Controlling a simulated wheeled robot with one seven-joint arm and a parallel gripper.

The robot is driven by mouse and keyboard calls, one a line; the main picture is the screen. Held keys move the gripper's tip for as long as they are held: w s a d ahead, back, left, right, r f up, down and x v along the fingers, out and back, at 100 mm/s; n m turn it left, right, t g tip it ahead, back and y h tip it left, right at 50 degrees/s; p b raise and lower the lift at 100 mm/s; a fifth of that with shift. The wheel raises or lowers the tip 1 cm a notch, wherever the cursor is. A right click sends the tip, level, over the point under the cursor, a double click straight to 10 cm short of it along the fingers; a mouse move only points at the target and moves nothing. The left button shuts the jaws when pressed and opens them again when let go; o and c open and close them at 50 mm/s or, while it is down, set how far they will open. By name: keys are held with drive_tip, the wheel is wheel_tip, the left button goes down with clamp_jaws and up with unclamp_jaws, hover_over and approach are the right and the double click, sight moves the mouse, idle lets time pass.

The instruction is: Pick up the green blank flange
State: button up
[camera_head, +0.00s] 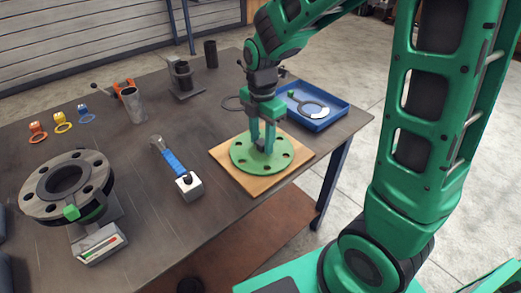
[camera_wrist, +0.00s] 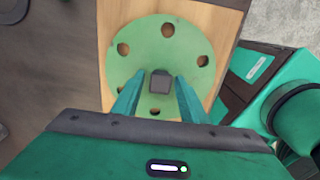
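The green blank flange (camera_head: 243,154) lies flat on a wooden board (camera_head: 221,151) at the right of the table. It is a round disc with several bolt holes and a dark square knob at its middle. In the wrist view the flange (camera_wrist: 142,62) and its knob (camera_wrist: 160,82) show clearly. My gripper (camera_head: 264,148) points down over the middle of the flange. In the wrist view its fingers (camera_wrist: 160,90) are apart, one on each side of the knob, with gaps between. The gripper is open and holds nothing.
A blue tray (camera_head: 340,113) stands behind the board. A hammer-like tool with a blue grip (camera_head: 172,162) lies to the left. The flanged pipe (camera_head: 45,203) stands at the front left. A metal cup (camera_head: 134,106) and a dark stand (camera_head: 184,82) are farther back.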

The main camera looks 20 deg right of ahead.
clamp_jaws()
drive_tip(key=shift+r, duration=0.1)
